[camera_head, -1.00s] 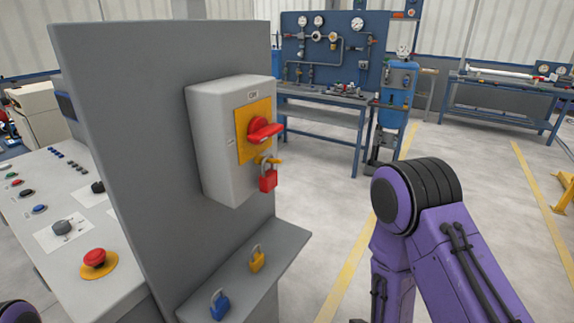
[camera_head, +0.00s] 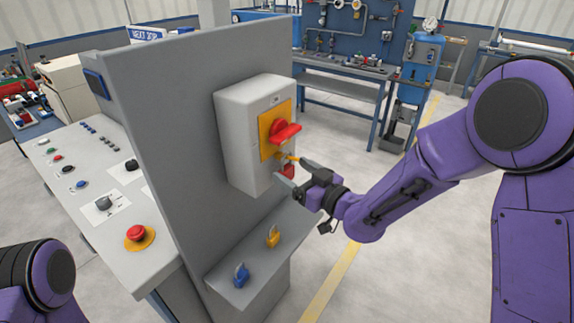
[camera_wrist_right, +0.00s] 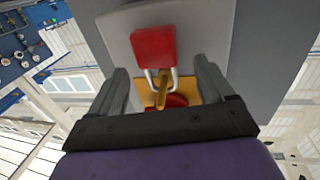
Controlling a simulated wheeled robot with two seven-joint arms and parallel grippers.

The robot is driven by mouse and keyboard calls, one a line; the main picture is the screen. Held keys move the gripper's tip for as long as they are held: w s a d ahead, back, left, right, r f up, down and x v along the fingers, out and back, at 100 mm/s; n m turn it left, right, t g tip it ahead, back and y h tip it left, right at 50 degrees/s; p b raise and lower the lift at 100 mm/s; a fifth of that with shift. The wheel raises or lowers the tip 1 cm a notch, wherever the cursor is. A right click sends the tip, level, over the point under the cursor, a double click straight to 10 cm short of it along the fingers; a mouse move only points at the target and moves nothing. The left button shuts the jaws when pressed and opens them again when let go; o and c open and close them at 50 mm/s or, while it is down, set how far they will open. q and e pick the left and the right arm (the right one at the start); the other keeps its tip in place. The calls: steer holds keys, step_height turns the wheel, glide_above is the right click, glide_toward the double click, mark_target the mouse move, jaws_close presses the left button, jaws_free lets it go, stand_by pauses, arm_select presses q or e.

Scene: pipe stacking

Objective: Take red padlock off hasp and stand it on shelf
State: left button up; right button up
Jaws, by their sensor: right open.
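The red padlock (camera_head: 288,171) hangs from the yellow hasp (camera_head: 287,156) below the red switch handle on the grey box; my gripper partly hides it in the head view. In the right wrist view the padlock body (camera_wrist_right: 153,48) shows, with its shackle around the hasp (camera_wrist_right: 163,92). My right gripper (camera_head: 297,176) is open, with its fingers on either side of the padlock and a gap visible to each. The grey shelf (camera_head: 256,256) juts from the panel below. My left gripper is out of view; only part of my left arm shows at bottom left.
A yellow padlock (camera_head: 272,237) and a blue padlock (camera_head: 241,276) stand on the shelf, with bare room around them. The switch box (camera_head: 240,135) and upright grey panel (camera_head: 165,110) are close to my right gripper. A sloped console (camera_head: 95,205) stands left.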

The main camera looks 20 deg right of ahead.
steer(key=shift+x, duration=0.8)
steer(key=shift+f, duration=0.1)
steer(key=c, duration=1.2)
steer(key=shift+o, duration=0.2)
